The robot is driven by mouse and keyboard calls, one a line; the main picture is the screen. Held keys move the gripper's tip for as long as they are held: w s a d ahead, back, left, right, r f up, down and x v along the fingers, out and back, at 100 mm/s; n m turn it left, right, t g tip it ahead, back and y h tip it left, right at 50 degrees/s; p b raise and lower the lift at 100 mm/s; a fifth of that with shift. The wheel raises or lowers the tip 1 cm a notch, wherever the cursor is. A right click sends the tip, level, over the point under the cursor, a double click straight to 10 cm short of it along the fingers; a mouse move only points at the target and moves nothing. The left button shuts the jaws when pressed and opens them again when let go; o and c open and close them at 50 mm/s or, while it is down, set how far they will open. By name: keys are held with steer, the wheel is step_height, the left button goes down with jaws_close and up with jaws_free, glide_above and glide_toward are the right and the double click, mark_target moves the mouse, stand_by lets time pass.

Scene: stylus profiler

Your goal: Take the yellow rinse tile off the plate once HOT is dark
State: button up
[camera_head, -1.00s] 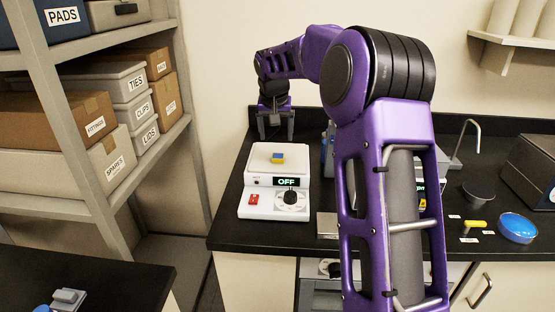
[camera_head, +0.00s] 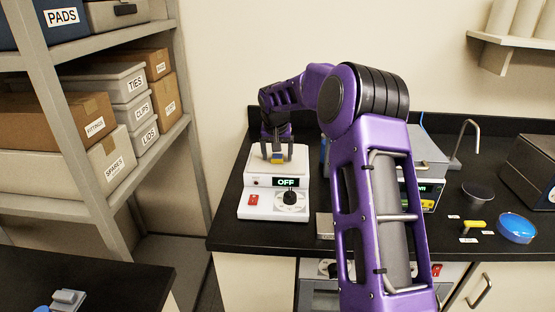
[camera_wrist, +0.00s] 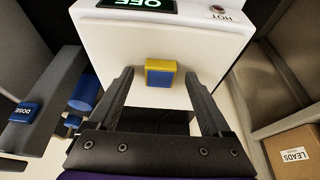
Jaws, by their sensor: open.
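The rinse tile (camera_wrist: 160,74), a small yellow and blue block, lies on the white top plate (camera_head: 258,162) of the hotplate unit. In the head view the tile (camera_head: 277,157) shows between my fingers. My gripper (camera_head: 277,152) is open over the plate, fingers pointing down. In the wrist view the gripper (camera_wrist: 159,76) has a fingertip on each side of the tile, with a gap on both sides. I cannot tell whether the tips touch the plate. The display (camera_head: 287,182) reads OFF. The HOT lamp (camera_wrist: 218,9) looks dark, a dull brownish red.
The hotplate's red switch (camera_head: 254,200) and black knob (camera_head: 291,198) face the front. A blue dish (camera_head: 517,228) and a yellow-handled item (camera_head: 474,224) lie to the right on the black bench. Shelving with boxes (camera_head: 60,110) stands at left.

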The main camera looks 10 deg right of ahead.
mark_target(277, 158)
jaws_close()
steer(key=shift+r, duration=0.1)
step_height(277, 158, up, 10)
steer(key=shift+p, duration=0.35)
stand_by(0.4)
steer(key=c, duration=0.8)
jaws_free()
jaws_close()
